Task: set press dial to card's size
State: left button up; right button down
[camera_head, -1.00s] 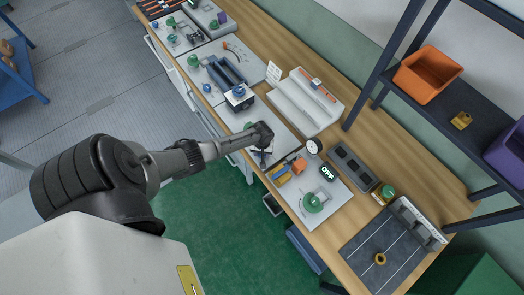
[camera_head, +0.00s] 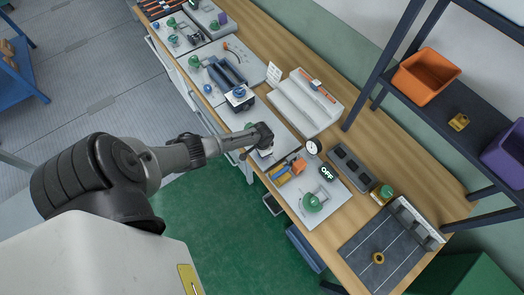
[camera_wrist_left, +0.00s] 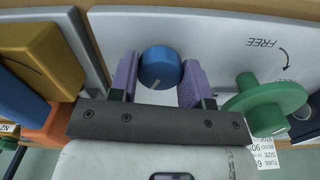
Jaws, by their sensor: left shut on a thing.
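My left gripper (camera_wrist_left: 160,78) has purple fingers shut on a blue round dial (camera_wrist_left: 160,66), one finger on each side. The dial has a white pointer line and sits on a light grey plate (camera_wrist_left: 215,30). In the head view, my left gripper (camera_head: 265,150) is over the bench and hides the dial. A white card (camera_wrist_left: 264,150) at the lower right of the wrist view carries the words tube size and bend; its numbers are partly cut or too small to read surely. My right gripper is in neither view.
A green handle (camera_wrist_left: 265,102) stands close right of the gripper, near the word FREE. Yellow (camera_wrist_left: 42,55) and orange (camera_wrist_left: 45,128) blocks lie to the left. In the head view, a gauge (camera_head: 313,147) and an OFF display (camera_head: 327,172) stand right of the gripper.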

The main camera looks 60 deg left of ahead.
pick_arm(q)
jog(key=shift+m, duration=2)
jog(key=o, duration=0.9)
jog(key=shift+o, duration=0.2)
